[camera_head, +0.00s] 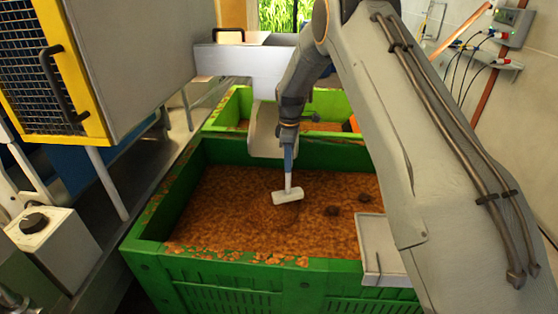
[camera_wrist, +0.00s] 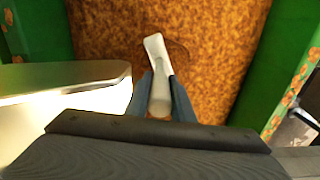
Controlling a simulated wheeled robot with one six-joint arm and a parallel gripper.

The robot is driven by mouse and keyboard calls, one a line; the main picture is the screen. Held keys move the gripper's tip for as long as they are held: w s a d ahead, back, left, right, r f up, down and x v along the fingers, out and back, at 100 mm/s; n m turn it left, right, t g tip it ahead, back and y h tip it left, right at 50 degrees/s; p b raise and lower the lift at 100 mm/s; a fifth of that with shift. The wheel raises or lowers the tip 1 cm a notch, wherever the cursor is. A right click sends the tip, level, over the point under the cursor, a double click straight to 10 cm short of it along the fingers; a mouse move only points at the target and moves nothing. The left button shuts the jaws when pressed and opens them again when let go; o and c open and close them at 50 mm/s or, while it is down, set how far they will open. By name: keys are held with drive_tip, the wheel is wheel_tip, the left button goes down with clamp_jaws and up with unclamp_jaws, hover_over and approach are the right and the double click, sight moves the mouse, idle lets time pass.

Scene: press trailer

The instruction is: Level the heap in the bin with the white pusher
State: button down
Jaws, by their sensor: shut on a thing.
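The white pusher (camera_head: 288,195) has a short bar-shaped head on a white handle. My gripper (camera_head: 288,160) is shut on its handle and holds it upright, head down, over the bin. In the wrist view the pusher (camera_wrist: 157,60) sits between the two blue-grey fingers of my gripper (camera_wrist: 160,95). The head is at or just above the brown mash; I cannot tell if it touches. The green bin (camera_head: 240,272) holds the brown heap (camera_head: 225,215), which looks mostly flat, with a faint round mark beside the head and two dark lumps at its right.
A second green bin (camera_head: 238,103) stands behind, under a metal chute (camera_head: 267,125). A pale tray (camera_head: 378,240) covers part of the front right rim. A yellow-framed machine (camera_head: 75,60) stands at left. Bits of mash lie on the front rim.

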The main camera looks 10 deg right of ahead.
drive_tip(key=s+d+p, duration=0.1)
drive_tip(key=s+d, duration=0.1)
drive_tip(key=d, duration=0.8)
wheel_tip(320, 180, up, 9)
drive_tip(key=p, duration=0.3)
drive_tip(key=shift+d+f+p, duration=0.2)
drive_tip(key=shift+d+p, duration=0.1)
drive_tip(key=shift+d, duration=0.05)
drive_tip(key=shift+s, duration=0.1)
idle(0.4)
drive_tip(key=s+a+f+m+b, duration=0.1)
drive_tip(key=s+f+m, duration=0.5)
drive_tip(key=s, duration=0.4)
drive_tip(key=s+a+f+m+b, duration=0.1)
drive_tip(key=s+a+f+m, duration=0.1)
drive_tip(key=s+f+m, duration=0.5)
drive_tip(key=s+m, duration=0.2)
drive_tip(key=s, duration=0.2)
drive_tip(key=shift+s, duration=0.2)
